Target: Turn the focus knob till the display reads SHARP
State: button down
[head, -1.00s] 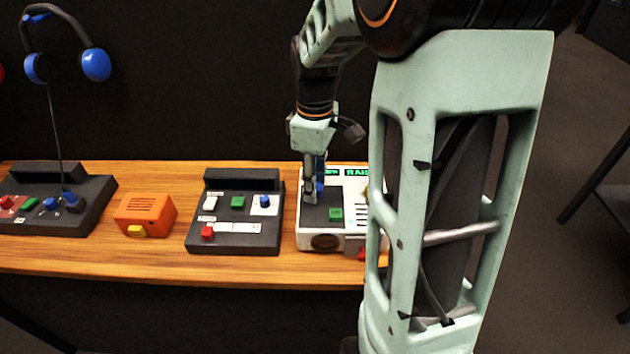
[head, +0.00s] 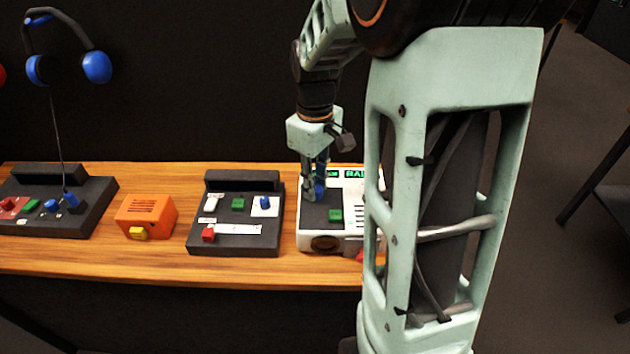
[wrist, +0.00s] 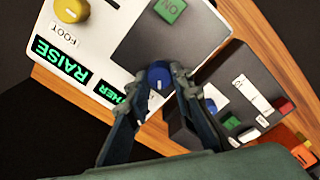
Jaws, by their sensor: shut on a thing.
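The white panel (head: 345,243) with a dark inset plate stands at the right of the bench, partly behind my arm. A blue knob with a white pointer mark (wrist: 159,75) sits on it; it also shows in the head view (head: 320,191). My gripper (wrist: 160,82) is shut on this blue knob, one finger on each side. Its label is not readable. A green-lettered display (wrist: 116,97) by the knob is partly hidden by a finger; its visible letters look like "WER". A second display (wrist: 62,60) reads RAISE, beside a yellow knob (wrist: 71,8) labelled FOOT.
A green ON button (wrist: 170,8) is on the same panel. A dark panel (head: 235,245) with a red slider stands close to the left. Further left are an orange box (head: 147,213) and another dark panel (head: 80,225). A blue headset (head: 70,50) hangs behind.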

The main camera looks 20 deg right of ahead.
jog(key=m+p, duration=0.1)
jog(key=m, duration=0.4)
jog(key=shift+m, duration=0.4)
jog(key=shift+w, duration=0.1)
dwell(0.3)
jog(key=c, duration=1.7)
grip_release()
notch_tip(320, 180, up, 12)
jog(key=shift+r, duration=0.1)
jog(key=shift+d, duration=0.1)
